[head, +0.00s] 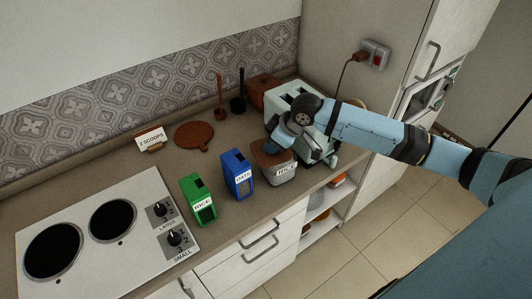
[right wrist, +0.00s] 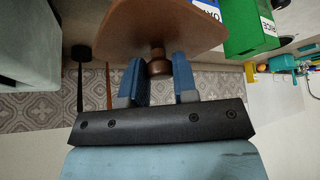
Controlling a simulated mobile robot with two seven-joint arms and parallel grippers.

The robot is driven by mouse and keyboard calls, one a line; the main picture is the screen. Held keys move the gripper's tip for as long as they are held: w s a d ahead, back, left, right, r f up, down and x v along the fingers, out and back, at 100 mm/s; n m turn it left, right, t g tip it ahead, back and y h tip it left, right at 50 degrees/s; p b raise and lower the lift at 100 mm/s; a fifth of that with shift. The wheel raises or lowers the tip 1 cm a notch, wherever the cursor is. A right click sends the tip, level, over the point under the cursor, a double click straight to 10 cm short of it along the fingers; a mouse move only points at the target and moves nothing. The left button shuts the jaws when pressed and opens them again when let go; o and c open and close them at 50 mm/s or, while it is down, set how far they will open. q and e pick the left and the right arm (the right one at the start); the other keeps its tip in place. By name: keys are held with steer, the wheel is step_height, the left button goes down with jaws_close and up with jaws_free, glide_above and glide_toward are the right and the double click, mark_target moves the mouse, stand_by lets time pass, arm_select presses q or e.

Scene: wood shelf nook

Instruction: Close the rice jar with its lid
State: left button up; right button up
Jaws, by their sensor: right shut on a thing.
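The rice jar (head: 282,175), a clear container with a RICE label, stands near the counter's front edge, right of the blue oats box. Its brown wooden lid (head: 264,156) is over the jar's top; I cannot tell whether it is fully seated. My right gripper (head: 277,148) is above the lid. In the right wrist view the lid (right wrist: 165,25) spreads beyond the fingertips, and its round knob (right wrist: 159,66) is between the two blue fingers of the gripper (right wrist: 159,80). The lid hides the jar there. My left gripper is not in view.
A green rice box (head: 198,200) and a blue oats box (head: 239,174) stand left of the jar. A pale toaster (head: 300,98) is close behind. A stovetop (head: 95,235) lies at left. A round brown board (head: 194,136) and a "2 scoops" card (head: 151,138) are behind.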

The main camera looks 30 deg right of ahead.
steer(key=shift+n+g+y, duration=0.3)
steer(key=shift+n, duration=0.5)
steer(key=w+d, duration=0.1)
steer(key=d, duration=0.1)
steer(key=w+d, duration=0.2)
steer(key=shift+w+d+r, duration=0.1)
steer(key=shift+w+r, duration=0.15)
steer(key=shift+r, duration=0.15)
steer(key=shift+w+d, duration=0.1)
steer(key=shift+d, duration=0.05)
steer(key=shift+d+f+b, duration=0.3)
steer(key=shift+f+b, duration=0.05)
steer(key=shift+b, duration=0.05)
steer(key=shift+f+b, duration=0.6)
steer(key=shift+b, duration=0.05)
step_height(320, 180, down, 2)
steer(key=b, duration=0.2)
steer(key=shift+f+b, duration=0.2)
steer(key=shift+b, duration=0.2)
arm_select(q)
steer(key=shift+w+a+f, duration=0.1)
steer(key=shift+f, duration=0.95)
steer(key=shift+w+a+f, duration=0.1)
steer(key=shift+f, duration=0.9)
arm_select(e)
steer(key=shift+f, duration=1)
